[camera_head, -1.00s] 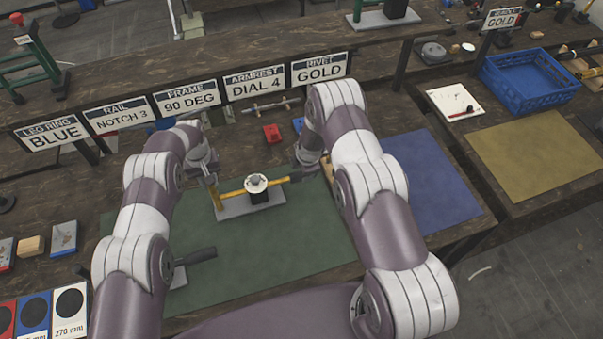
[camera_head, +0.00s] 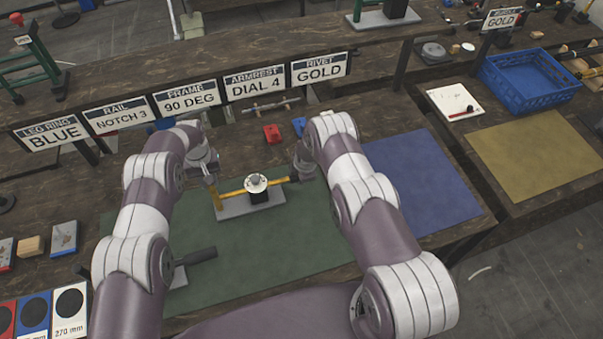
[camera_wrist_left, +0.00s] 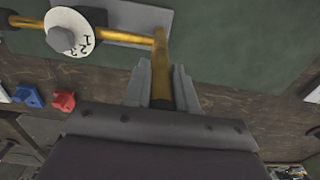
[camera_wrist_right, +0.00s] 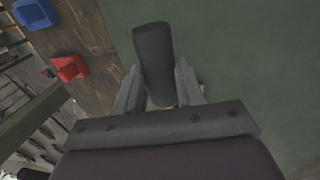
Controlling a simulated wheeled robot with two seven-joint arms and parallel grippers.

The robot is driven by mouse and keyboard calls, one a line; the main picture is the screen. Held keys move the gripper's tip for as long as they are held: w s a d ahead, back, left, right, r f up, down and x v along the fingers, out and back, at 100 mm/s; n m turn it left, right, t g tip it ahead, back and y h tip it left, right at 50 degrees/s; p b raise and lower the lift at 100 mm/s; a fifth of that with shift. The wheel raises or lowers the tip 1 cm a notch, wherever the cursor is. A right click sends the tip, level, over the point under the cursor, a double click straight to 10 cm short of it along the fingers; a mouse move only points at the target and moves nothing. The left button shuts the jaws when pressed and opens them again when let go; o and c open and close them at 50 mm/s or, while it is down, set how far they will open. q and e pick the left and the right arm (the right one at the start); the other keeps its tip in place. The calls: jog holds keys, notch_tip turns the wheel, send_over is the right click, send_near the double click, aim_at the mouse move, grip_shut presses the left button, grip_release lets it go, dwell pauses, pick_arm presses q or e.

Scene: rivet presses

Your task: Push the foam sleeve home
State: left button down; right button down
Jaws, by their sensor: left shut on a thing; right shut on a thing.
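A yellow bar (camera_head: 232,192) runs across a grey base plate (camera_head: 237,208), through a dark block topped by a white numbered dial (camera_head: 257,183). My left gripper (camera_wrist_left: 162,82) is shut on the yellow upright (camera_wrist_left: 161,50) at the bar's left end. The dark foam sleeve (camera_wrist_right: 152,55) stands between the fingers of my right gripper (camera_wrist_right: 160,88), which is shut on it. In the head view my right gripper is by the bar's right end. A bit of yellow shows at the sleeve's lower end; how far the sleeve sits on the bar is hidden.
A green mat (camera_head: 285,255) lies under the fixture, with a blue mat (camera_head: 425,180) to the right. Red (camera_head: 271,133) and blue (camera_head: 299,125) blocks lie behind. Sign plates (camera_head: 254,82) line the back.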

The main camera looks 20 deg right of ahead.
aim_at(280, 180)
jog(key=a, duration=0.7)
jog(key=shift+a, duration=0.25)
jog(key=c, duration=0.7)
grip_release()
jog(key=shift+d, duration=0.1)
jog(key=shift+r, duration=0.3)
jog(key=v, duration=1.1)
jog(key=shift+s+r, duration=0.1)
jog(key=shift+r, duration=0.1)
